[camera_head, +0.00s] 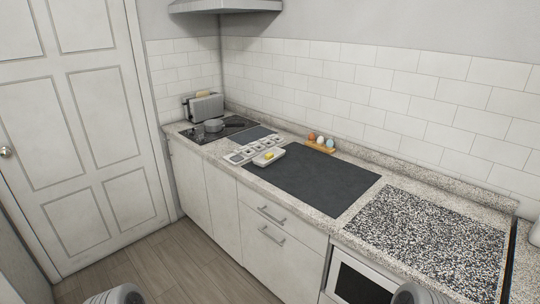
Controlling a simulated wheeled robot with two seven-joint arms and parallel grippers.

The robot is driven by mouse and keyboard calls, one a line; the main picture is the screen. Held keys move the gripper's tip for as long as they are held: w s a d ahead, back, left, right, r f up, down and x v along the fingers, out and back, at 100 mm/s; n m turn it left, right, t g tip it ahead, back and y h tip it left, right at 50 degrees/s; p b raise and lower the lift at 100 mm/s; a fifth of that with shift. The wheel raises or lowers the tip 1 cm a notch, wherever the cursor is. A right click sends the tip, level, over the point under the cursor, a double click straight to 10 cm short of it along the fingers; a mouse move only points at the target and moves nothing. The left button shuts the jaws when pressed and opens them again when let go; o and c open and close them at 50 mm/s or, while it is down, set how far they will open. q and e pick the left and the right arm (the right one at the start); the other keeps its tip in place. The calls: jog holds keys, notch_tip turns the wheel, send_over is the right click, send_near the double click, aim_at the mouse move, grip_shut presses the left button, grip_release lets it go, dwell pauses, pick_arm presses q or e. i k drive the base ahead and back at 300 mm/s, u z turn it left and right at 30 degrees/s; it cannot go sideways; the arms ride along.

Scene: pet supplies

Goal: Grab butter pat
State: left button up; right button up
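A small yellow butter pat (269,155) lies on a white rectangular dish (262,160). The dish stands at the left end of a dark grey mat (315,183) on the counter, beside a row of small white containers. Only rounded grey parts of my arms show at the bottom edge, at the lower left and lower right. Neither gripper is in view, and nothing is seen touching the butter or its dish.
White containers (240,155) line the mat's left side. A wooden holder with eggs (320,149) stands at the back. The mat's middle and the speckled board (425,243) are clear.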

aim_at(269, 155)
jog(key=k, duration=0.3)
jog(key=u, duration=1.2)
jog(key=i, duration=2.3)
jog(key=z, duration=0.55)
